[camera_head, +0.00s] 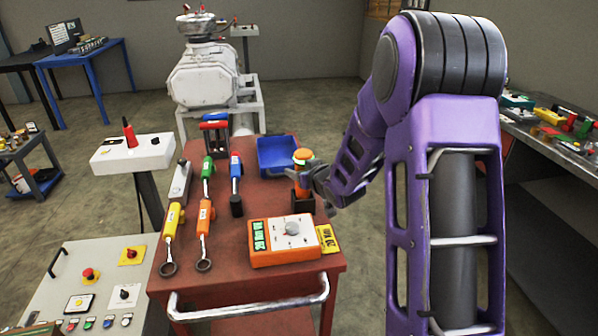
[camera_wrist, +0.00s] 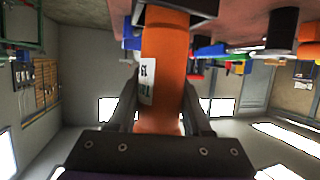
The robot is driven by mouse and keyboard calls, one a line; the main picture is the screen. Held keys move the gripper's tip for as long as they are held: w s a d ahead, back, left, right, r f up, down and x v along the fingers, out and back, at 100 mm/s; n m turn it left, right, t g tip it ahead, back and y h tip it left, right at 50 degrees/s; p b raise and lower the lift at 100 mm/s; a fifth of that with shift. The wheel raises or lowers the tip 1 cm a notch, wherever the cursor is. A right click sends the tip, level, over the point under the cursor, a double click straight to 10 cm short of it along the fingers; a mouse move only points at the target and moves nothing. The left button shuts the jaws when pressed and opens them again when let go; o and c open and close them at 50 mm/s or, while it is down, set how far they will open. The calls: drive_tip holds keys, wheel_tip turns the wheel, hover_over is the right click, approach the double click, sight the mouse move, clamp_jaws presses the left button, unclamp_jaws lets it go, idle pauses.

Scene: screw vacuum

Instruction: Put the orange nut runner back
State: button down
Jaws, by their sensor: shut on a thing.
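A dark square holder (camera_head: 303,202) is directly below the nut runner. I cannot tell how deep its lower end sits in it. In the wrist view the orange body (camera_wrist: 165,65), with a white label, is between the two fingers of my gripper (camera_wrist: 160,108); its end meets a dark part at the top edge.
A blue bin (camera_head: 277,155) is just behind the nut runner. An orange meter box (camera_head: 283,243) and a yellow tag (camera_head: 328,238) are in front. Green (camera_head: 208,172) and blue (camera_head: 236,170) tools and wrenches (camera_head: 204,235) lie to the left. A white vacuum machine (camera_head: 203,75) stands behind the cart.

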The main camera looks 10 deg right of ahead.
drive_tip(key=shift+f, duration=0.4)
drive_tip(key=shift+c, duration=1.7)
unclamp_jaws()
drive_tip(key=shift+f, duration=0.1)
drive_tip(key=shift+r, duration=0.55)
drive_tip(key=p+v, duration=0.2)
drive_tip(key=v, duration=1)
drive_tip(key=shift+r, duration=0.25)
